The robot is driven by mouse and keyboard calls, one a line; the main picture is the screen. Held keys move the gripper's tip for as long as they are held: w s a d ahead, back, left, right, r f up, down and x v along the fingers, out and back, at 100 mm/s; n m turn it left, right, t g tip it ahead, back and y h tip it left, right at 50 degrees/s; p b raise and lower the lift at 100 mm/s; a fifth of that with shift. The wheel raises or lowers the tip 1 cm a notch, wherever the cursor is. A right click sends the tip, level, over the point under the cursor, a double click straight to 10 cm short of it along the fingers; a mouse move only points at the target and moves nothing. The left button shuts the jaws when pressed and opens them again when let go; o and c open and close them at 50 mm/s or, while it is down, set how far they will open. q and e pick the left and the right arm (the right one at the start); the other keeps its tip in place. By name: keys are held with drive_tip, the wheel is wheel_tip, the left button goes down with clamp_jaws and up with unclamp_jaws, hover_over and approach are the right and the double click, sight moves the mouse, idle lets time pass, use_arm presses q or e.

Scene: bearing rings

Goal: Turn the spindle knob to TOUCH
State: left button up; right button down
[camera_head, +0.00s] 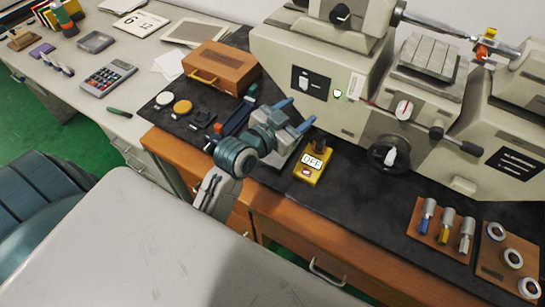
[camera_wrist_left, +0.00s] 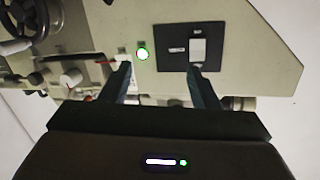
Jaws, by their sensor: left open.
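My left gripper (camera_head: 295,114) is open and empty above the dark worktop, in front of the grey machine (camera_head: 355,65). Its two fingers also show in the left wrist view (camera_wrist_left: 161,82), pointing at the machine's front. A round white knob with a red mark (camera_head: 403,109) is on the machine, well right of the gripper; it also shows at the left of the wrist view (camera_wrist_left: 72,78). I cannot read a TOUCH mark or confirm that this is the spindle knob. A black switch panel (camera_head: 313,83) and a green lamp (camera_head: 337,94) are nearer the gripper. My right gripper is not in view.
A yellow box reading OFF (camera_head: 312,165) stands right of the gripper. A handwheel (camera_head: 390,155) projects from the machine. An orange-brown case (camera_head: 221,68) lies behind left. Pin (camera_head: 442,230) and ring (camera_head: 513,258) boards are at right.

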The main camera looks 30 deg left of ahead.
use_arm(q)
drive_tip(key=s+f+g, duration=0.1)
drive_tip(key=s+f, duration=0.1)
drive_tip(key=f, duration=0.1)
drive_tip(key=s+a+f+g+y, duration=0.1)
drive_tip(key=s+f+g, duration=0.1)
drive_tip(key=s+f, duration=0.1)
drive_tip(key=s+f+n+g, duration=0.1)
drive_tip(key=s+f+g, duration=0.1)
drive_tip(key=s+f, duration=0.1)
drive_tip(key=shift+a+f, duration=0.4)
drive_tip(key=shift+f, duration=0.1)
drive_tip(key=shift+y, duration=0.3)
